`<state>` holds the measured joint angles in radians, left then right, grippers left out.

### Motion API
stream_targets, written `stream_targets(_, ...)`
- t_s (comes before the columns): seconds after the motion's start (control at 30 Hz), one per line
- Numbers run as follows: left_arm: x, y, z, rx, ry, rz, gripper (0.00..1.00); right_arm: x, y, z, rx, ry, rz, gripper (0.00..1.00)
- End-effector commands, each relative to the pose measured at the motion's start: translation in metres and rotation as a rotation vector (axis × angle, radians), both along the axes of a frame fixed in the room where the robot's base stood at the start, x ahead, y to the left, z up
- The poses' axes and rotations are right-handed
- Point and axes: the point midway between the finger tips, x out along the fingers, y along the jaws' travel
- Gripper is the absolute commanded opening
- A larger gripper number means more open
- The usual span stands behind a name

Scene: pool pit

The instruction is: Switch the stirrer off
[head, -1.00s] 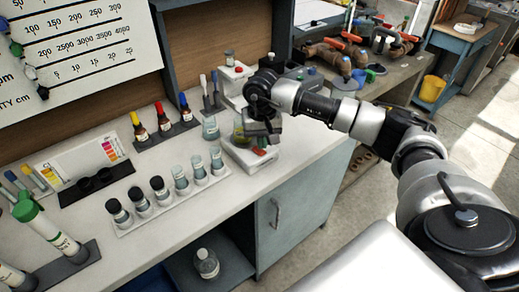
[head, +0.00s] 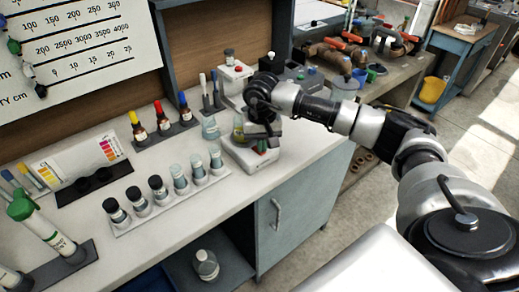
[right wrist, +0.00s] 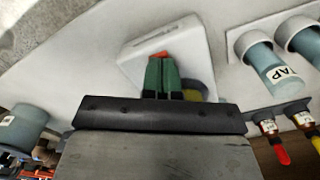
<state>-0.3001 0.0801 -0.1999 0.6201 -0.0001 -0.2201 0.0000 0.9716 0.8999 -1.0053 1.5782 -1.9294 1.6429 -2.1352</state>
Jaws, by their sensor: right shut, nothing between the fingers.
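The stirrer (head: 262,165) is a low white box near the right end of the white bench, with a flask of yellow-green liquid (head: 239,131) on it. In the right wrist view the stirrer (right wrist: 135,55) shows a red switch (right wrist: 160,54), mostly hidden by my fingertips. My right gripper (head: 262,146) is over the front part of the stirrer. Its green fingertips are shut together and empty in the right wrist view (right wrist: 162,72), at the red switch. Contact and the switch's position cannot be told. My left gripper is not in view.
A rack of several capped vials (head: 170,205) stands left of the stirrer. Dropper bottles (head: 160,115) stand behind, and a clear flask (head: 210,127) is close on the stirrer's left. A white instrument (head: 235,80) stands behind it. The bench front right of the vials is clear.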

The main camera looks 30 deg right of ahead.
Motion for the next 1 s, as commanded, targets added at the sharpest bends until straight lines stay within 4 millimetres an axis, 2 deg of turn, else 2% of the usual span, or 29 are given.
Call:
stream_targets(0.77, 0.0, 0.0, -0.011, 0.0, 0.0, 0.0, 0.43, 0.0, 0.0, -0.013, -0.001, 0.0, 0.0, 0.0)
stream_targets(1.0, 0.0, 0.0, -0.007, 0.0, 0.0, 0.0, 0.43, -0.001, 0.0, -0.007, -0.001, 0.003, 0.0, 0.0)
